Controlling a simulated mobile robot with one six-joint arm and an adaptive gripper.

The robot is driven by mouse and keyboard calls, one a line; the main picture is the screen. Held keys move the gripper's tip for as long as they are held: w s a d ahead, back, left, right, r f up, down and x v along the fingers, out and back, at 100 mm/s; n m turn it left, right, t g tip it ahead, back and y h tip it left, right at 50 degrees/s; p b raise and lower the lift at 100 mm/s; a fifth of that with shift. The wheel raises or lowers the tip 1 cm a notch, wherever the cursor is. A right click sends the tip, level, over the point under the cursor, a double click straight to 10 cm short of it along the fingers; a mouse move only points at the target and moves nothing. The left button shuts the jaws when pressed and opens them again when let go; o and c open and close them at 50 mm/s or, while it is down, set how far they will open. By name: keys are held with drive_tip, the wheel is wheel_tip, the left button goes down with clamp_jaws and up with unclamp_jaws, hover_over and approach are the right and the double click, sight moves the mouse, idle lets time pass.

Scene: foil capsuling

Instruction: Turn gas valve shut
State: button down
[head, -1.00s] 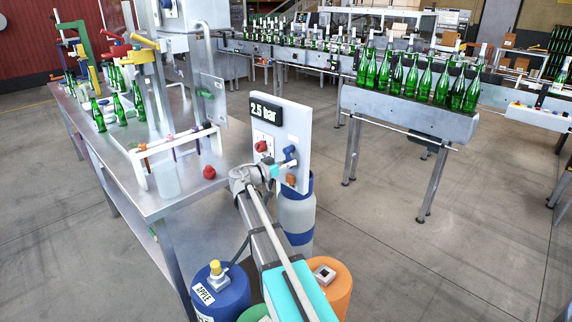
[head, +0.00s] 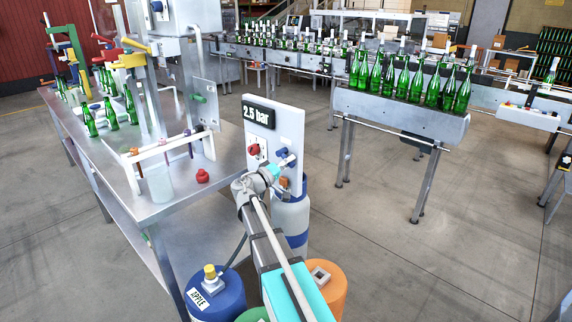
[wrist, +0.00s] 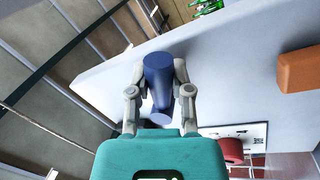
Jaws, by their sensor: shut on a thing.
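A pale upright panel (head: 290,128) carries a display reading 2.5 bar, a red knob (head: 254,150), a blue valve handle (head: 282,154) and an orange knob (head: 284,182). The panel also fills much of the wrist view (wrist: 235,75). There my gripper (wrist: 160,68) has one finger on each side of the blue handle (wrist: 158,82), shut on it. In the head view my gripper (head: 285,163) reaches the panel's front at the blue handle, covering part of it and of the orange knob.
A grey gas cylinder (head: 290,215) stands below the panel. Blue (head: 222,298) and orange (head: 330,285) cylinders stand close by my arm. A steel bench (head: 150,205) is at left; a conveyor with green bottles (head: 400,105) is behind right.

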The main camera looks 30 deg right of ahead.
drive_tip(key=n, duration=0.1)
drive_tip(key=r+n, duration=0.1)
drive_tip(key=n, duration=0.1)
drive_tip(key=shift+s+d+r+t+p, duration=0.15)
drive_tip(key=shift+s+t+p, duration=0.1)
drive_tip(key=shift+t+p, duration=0.15)
drive_tip(key=shift+r+n+t+p, duration=0.15)
drive_tip(key=shift+r+n+t, duration=0.1)
drive_tip(key=shift+n, duration=0.65)
drive_tip(key=shift+r+n+t+p, duration=0.15)
drive_tip(key=shift+n+t, duration=0.1)
drive_tip(key=shift+n, duration=0.65)
drive_tip(key=c, duration=0.5)
unclamp_jaws()
